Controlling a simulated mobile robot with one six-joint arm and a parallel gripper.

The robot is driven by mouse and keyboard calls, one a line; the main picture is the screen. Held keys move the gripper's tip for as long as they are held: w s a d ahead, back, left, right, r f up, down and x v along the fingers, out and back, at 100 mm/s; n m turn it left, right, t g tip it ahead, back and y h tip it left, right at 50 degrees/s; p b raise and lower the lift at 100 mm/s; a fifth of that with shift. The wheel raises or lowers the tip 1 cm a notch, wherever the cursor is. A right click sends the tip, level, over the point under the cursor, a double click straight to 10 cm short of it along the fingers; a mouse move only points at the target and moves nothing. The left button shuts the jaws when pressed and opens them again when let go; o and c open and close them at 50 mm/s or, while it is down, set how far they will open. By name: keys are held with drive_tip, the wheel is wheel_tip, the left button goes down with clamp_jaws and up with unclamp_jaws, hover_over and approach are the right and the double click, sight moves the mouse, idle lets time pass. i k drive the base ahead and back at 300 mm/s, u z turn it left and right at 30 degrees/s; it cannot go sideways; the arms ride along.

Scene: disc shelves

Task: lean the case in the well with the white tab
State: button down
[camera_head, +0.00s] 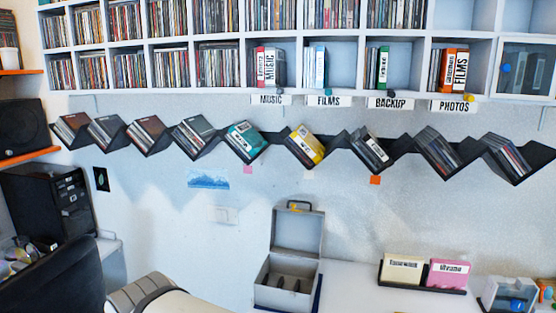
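A dark zigzag rack runs along the wall and forms a row of V-shaped wells. Flat cases lean in the wells: a teal case (245,140), a yellow case (305,147), a dark grey case (370,148) and several others. A pink tab (248,170) is on the wall below the teal case's well, and an orange tab (375,180) is below the dark grey one. A small pale patch (311,174) shows below the yellow case's well; I cannot tell surely whether it is the white tab.
White cubby shelves with labels such as MUSIC (271,100) hang above the rack. On the white desk stand an open grey box (285,270) and a black holder with a cream case (402,270) and a pink case (448,273). Black speakers stand at the left.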

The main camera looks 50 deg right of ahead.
sight(307, 141)
drive_tip(key=u, duration=0.05)
drive_tip(key=k, duration=1.1)
drive_tip(key=z, duration=0.95)
drive_tip(key=i, duration=0.7)
drive_tip(key=z, duration=0.05)
